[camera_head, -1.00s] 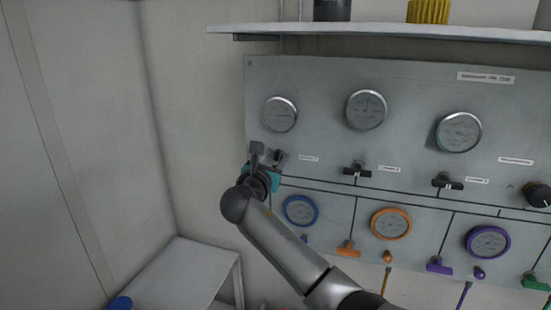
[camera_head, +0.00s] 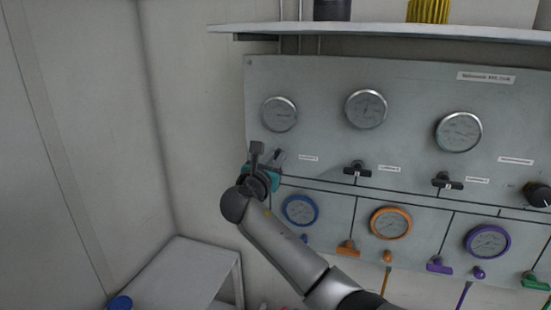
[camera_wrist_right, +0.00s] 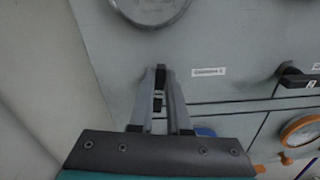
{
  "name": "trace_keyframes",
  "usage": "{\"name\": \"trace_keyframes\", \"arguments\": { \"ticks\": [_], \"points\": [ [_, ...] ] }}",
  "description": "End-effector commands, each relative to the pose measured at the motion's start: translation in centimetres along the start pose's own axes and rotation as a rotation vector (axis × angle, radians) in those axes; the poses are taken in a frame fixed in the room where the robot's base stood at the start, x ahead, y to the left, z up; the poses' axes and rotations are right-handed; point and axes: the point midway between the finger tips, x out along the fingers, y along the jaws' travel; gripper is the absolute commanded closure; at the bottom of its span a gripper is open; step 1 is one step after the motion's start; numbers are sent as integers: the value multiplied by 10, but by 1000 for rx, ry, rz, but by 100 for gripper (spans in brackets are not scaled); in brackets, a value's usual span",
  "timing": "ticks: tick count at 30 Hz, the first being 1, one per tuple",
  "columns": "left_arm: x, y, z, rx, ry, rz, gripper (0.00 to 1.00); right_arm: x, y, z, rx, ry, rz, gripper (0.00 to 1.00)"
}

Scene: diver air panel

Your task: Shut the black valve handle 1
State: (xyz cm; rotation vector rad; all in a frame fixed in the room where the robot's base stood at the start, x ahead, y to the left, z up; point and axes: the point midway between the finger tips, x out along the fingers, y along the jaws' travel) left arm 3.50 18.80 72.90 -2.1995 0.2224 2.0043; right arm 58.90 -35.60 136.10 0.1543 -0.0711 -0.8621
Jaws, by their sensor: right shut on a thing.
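The black valve handle 1 sits below the left gauge on the grey panel (camera_head: 330,120). In the head view my right gripper and wrist cover most of it. My right gripper (camera_head: 278,156) is at the handle's place, shut on it, with the wrist below and to the left. In the right wrist view the fingers of my right gripper (camera_wrist_right: 160,74) converge, and a small dark part of the black valve handle 1 (camera_wrist_right: 160,79) shows between their tips. How far the handle is turned cannot be told. My left gripper is not in view.
More black valve handles (camera_head: 357,169) (camera_head: 447,182) sit to the right. The left gauge (camera_head: 280,114) is just above the gripper, the blue-rimmed gauge (camera_head: 300,210) below right. A shelf (camera_head: 390,33) juts out above the panel. A white bench (camera_head: 185,275) stands lower left.

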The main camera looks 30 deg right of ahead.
Motion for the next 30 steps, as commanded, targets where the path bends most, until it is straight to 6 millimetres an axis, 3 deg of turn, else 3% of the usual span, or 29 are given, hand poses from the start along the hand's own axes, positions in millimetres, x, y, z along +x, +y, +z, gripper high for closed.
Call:
{"name": "trace_keyframes", "arguments": {
  "ticks": [11, 30],
  "points": [
    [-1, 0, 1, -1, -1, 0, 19, 0, -3, -1, 184, 2, -1, 100],
    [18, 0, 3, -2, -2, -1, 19, 0, -12, -8, 788, 2, -1, 100]
  ]
}}
